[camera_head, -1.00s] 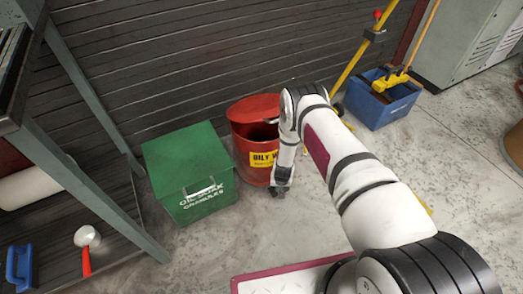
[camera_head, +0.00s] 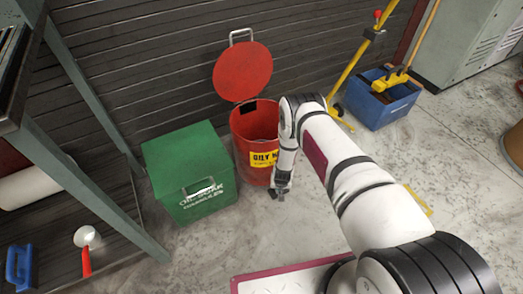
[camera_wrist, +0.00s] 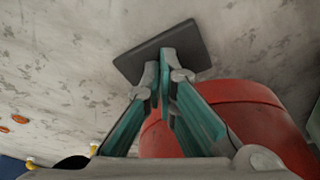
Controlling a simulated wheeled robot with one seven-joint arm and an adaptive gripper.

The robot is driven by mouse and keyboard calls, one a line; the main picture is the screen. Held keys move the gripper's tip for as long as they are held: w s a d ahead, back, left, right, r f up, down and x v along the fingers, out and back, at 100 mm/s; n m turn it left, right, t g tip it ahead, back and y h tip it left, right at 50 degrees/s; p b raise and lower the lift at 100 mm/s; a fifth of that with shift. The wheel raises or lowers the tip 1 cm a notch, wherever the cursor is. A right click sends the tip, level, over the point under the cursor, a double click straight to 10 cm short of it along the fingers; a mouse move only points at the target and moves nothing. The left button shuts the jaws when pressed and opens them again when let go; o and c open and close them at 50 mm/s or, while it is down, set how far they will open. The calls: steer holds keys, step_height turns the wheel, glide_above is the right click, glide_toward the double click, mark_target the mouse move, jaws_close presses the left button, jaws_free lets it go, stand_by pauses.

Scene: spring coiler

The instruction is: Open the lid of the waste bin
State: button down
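The red waste bin (camera_head: 250,132) stands on the floor with a yellow "OILY W..." label, partly hidden by my arm. Its round red lid (camera_head: 243,72) is swung up and back, standing raised behind the rim, with its metal handle at the top. The bin's mouth is open and its inside shows. My gripper (camera_head: 279,192) is low at the bin's front right, near the floor. In the wrist view, the fingers of my gripper (camera_wrist: 160,72) are together, tips against or just over a dark flat plate (camera_wrist: 185,38), seemingly the bin's pedal. The red bin (camera_wrist: 245,105) is beside them.
A green granules box (camera_head: 188,165) stands close to the bin's left. A shelf rack with a blue tool (camera_head: 18,266) and a scoop is further left. A blue mop bucket (camera_head: 385,100) is at the back right. A slatted wall stands behind; floor in front is mostly clear.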

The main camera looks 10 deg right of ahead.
steer(key=shift+s, duration=0.1)
steer(key=shift+d+p+v, duration=0.2)
steer(key=shift+p+v, duration=1.15)
steer(key=shift+v, duration=0.2)
steer(key=shift+d+p+v, duration=0.2)
steer(key=shift+p+v, duration=1.15)
steer(key=shift+v, duration=0.25)
steer(key=shift+s, duration=0.1)
